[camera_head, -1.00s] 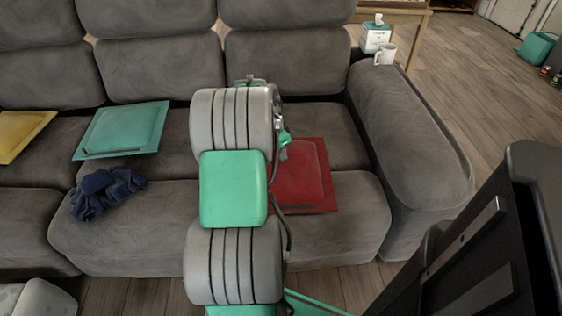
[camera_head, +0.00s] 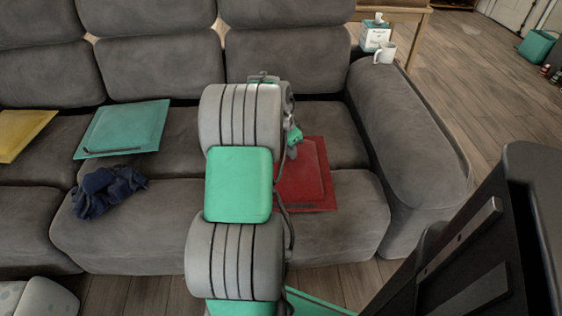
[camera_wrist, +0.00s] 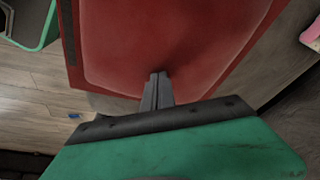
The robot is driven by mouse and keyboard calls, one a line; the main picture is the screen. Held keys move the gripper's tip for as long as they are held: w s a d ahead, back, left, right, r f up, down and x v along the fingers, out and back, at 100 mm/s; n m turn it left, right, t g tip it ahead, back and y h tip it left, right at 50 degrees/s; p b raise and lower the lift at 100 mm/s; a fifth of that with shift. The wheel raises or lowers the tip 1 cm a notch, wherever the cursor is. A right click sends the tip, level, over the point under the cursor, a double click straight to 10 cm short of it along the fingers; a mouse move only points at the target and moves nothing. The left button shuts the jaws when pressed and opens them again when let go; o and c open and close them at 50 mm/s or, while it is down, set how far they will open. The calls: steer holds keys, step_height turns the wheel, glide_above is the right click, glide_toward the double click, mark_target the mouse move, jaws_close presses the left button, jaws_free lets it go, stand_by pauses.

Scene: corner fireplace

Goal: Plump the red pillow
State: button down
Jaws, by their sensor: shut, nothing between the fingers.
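The red pillow (camera_head: 308,178) lies flat on the right seat of the grey sofa, partly hidden behind my arm in the head view. In the wrist view the red pillow (camera_wrist: 170,45) fills the upper middle. My gripper (camera_wrist: 158,76) is shut and empty there, its fingertips overlapping the pillow's near part in the picture. I cannot tell whether the tips touch the pillow.
A teal pillow (camera_head: 122,128), a yellow pillow (camera_head: 22,132) and a crumpled dark blue cloth (camera_head: 106,190) lie on the sofa to the left. A white mug (camera_head: 385,53) stands at the right armrest's back end, by a tissue box (camera_head: 375,36).

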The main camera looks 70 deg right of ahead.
steer(key=shift+f, duration=0.55)
steer(key=shift+r+p, duration=0.7)
steer(key=shift+r, duration=0.6)
